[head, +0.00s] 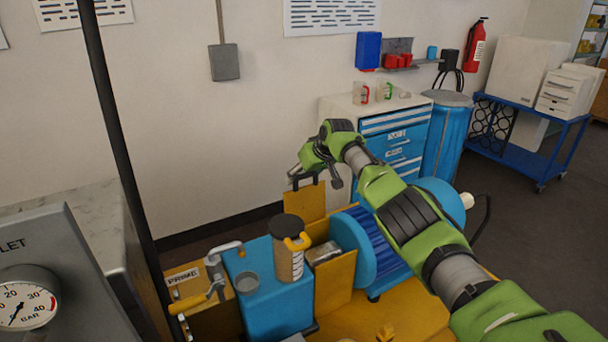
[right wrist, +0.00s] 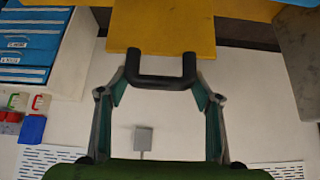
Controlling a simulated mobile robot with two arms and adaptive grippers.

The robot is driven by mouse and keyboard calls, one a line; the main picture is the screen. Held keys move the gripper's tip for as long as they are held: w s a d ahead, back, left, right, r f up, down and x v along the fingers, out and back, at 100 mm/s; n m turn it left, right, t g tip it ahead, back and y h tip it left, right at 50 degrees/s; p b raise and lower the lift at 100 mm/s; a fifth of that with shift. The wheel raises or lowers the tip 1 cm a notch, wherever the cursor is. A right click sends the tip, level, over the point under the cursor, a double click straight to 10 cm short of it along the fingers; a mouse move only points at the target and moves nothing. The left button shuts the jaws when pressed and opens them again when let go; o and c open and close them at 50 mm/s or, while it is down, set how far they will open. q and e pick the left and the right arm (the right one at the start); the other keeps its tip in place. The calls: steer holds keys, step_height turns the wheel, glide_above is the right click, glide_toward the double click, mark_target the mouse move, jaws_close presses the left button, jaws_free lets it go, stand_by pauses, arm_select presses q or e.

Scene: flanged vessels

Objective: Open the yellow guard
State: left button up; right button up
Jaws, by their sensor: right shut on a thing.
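The yellow guard (head: 304,205) stands as a raised flat panel above the yellow housing between the blue pump block and the blue ribbed motor. A grey coupling (head: 324,251) shows in the open housing below it. The guard's black handle (right wrist: 162,66) is on its upper edge. My right gripper (head: 309,178) is at this handle. In the right wrist view its two fingers (right wrist: 162,78) press on the handle's two ends, with the yellow panel (right wrist: 170,25) just beyond. My left gripper is not in view.
The blue motor (head: 372,240) lies under my right arm. A clear reservoir with a dark lid (head: 289,250) stands on the blue block (head: 262,295). A dark upright post (head: 120,150) and a gauge panel (head: 40,270) are at left. A blue drawer cabinet (head: 390,140) stands behind.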

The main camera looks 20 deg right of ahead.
steer(key=shift+f, duration=0.2)
steer(key=o, duration=1.6)
steer(key=shift+w, duration=0.15)
steer(key=shift+r, duration=0.15)
steer(key=shift+v, duration=0.8)
steer(key=v, duration=1)
